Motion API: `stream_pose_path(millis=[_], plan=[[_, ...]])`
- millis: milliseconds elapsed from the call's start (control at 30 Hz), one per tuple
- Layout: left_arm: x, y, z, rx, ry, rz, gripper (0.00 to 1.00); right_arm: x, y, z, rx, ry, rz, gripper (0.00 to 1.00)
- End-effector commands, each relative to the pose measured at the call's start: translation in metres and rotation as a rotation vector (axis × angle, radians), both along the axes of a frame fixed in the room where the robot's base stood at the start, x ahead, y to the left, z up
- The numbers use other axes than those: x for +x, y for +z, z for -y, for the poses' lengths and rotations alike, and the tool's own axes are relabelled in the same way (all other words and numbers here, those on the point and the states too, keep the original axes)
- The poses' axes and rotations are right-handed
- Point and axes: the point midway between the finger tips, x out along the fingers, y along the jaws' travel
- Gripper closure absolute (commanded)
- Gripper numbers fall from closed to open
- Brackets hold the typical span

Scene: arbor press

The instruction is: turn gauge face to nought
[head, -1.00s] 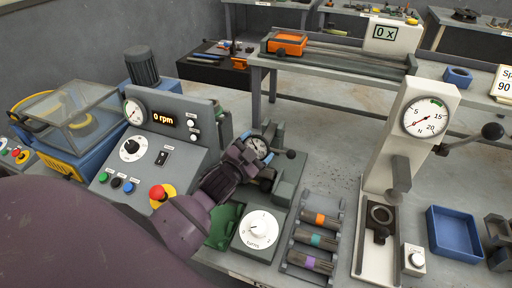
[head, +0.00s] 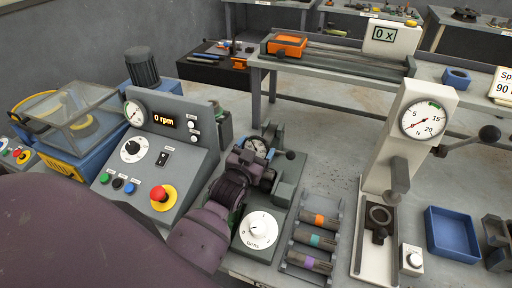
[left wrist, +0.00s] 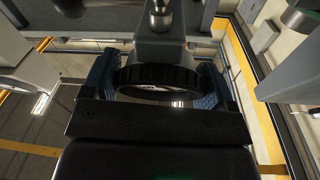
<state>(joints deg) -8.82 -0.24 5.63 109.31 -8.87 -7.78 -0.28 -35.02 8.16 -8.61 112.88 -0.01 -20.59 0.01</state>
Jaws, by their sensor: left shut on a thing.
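The small round gauge (head: 257,143) with a pale face sits on a grey stand behind the white numbered knob. My left gripper (head: 256,152) reaches it from the front and partly hides its face. In the left wrist view my left gripper (left wrist: 157,82) is shut on the gauge's dark ridged rim (left wrist: 155,76), with one blue finger pad on each side. The face shows only as a thin, steep sliver there, so I cannot read its pointer. My right gripper is not in view.
The control panel (head: 140,185) with a red stop button stands left of the stand. The white knob (head: 259,229) is close in front. A rack of banded cylinders (head: 312,240) and the white press (head: 412,140) are to the right. A blue tray (head: 453,234) lies farther right.

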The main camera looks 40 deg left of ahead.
Motion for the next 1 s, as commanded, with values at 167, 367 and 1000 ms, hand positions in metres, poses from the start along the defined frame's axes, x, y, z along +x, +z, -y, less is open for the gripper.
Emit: stream_pose_path(millis=[167,367,1000], plan=[[0.0003,0.0006,0.0006,-0.074,0.027,0.018,0.44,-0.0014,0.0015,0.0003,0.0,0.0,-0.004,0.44],[0.0003,0.0004,0.0007,-0.111,0.041,0.027,0.44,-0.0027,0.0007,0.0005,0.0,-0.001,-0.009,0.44],[0.0002,0.0003,0.0003,-0.115,0.042,0.029,0.0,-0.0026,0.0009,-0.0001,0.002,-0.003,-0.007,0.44]])
